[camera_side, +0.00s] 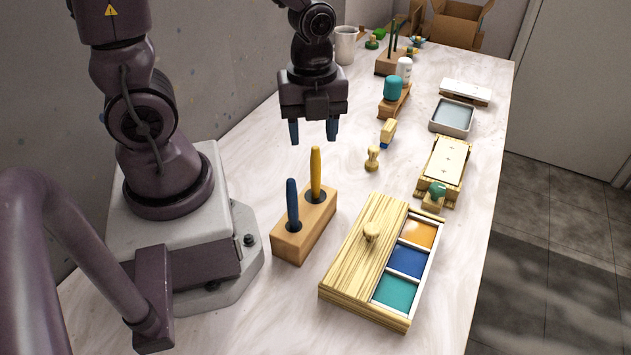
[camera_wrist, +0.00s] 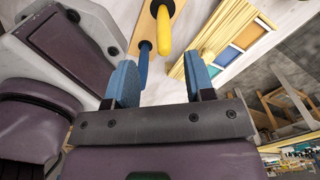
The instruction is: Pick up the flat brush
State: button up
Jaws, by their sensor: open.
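A wooden block (camera_side: 305,225) stands on the table and holds two upright handles, one yellow (camera_side: 315,172) and one blue (camera_side: 292,204). Their lower ends are hidden in the block, so I cannot tell which is the flat brush. My gripper (camera_side: 313,130) is open and empty, pointing down above and behind the block in the side view.
A paint box (camera_side: 360,265) with a knobbed lid and orange, blue and teal compartments lies right of the block. A small wooden peg (camera_side: 372,158), a blue-and-wood tool (camera_side: 388,132), a bottle rack (camera_side: 395,103) and a grey tray (camera_side: 452,118) stand farther back.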

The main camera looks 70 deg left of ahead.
aim_at(316, 147)
jog(key=f, duration=0.4)
jog(key=shift+w+f, duration=0.2)
jog(key=shift+f, duration=0.2)
grip_shut()
